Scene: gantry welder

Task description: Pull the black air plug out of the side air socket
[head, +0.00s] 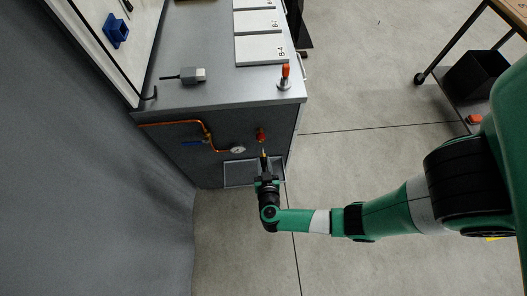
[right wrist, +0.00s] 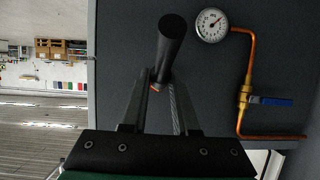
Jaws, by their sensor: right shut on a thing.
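My right gripper (head: 266,175) is in front of the side of the grey cabinet, at its lower part. It is shut on the black air plug (right wrist: 171,42), which shows as a dark cylinder between the fingers in the right wrist view; the gripper also shows there (right wrist: 162,84). In the head view a thin brass-coloured tip (head: 263,154) points from the gripper toward the red side air socket (head: 260,134). I cannot tell whether the tip is in the socket or just clear of it. The socket is not clearly visible in the right wrist view. My left gripper is not in view.
A gauge (head: 237,149) and a copper pipe (head: 207,133) with a blue valve handle (right wrist: 271,101) are beside the socket. A shallow tray (head: 239,174) is below. A grey connector (head: 193,75) and an orange-topped post (head: 285,78) are on the cabinet top.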

